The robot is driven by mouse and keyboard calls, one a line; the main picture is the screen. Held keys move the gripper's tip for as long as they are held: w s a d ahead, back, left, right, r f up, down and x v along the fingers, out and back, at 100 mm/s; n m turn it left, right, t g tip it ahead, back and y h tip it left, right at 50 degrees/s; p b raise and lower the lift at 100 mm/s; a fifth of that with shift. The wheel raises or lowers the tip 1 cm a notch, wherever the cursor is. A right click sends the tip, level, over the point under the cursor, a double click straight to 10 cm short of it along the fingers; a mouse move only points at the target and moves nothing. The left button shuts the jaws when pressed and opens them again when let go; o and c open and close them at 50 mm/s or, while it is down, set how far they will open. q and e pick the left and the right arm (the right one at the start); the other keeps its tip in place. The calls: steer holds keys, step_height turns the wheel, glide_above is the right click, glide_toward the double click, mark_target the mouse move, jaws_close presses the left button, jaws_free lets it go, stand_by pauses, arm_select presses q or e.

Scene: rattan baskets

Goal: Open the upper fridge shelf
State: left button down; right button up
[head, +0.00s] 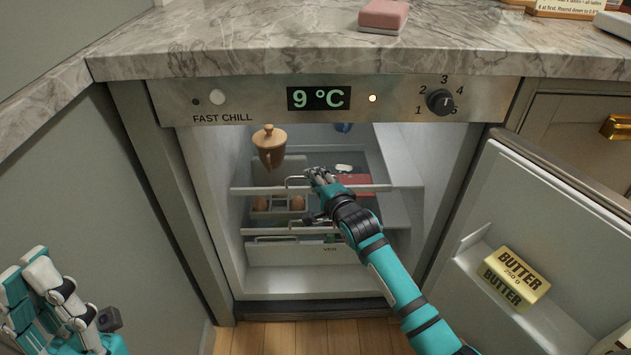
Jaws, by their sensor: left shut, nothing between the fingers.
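The fridge (210,215) stands open under the counter. Its upper shelf (262,190) has a pale front bar with a thin metal handle (297,178) near the middle. My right gripper (320,177) reaches in from the lower right, with its fingertips beside or on the handle's right end. I cannot tell whether they touch it or whether the jaws are open. The gripper and wrist hide part of the bar. My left gripper (24,264) is shut and empty at the lower left, away from the fridge.
A wooden jug (268,145) shows above the upper shelf. Eggs (297,203) sit below, above a drawer (290,254) marked VEG. The fridge door (560,190) is swung out right, holding butter (516,278). A marble counter (240,45) overhangs the fridge, with a pink sponge (383,14) on it.

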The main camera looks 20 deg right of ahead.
steer(key=shift+c, duration=0.4)
jaws_close()
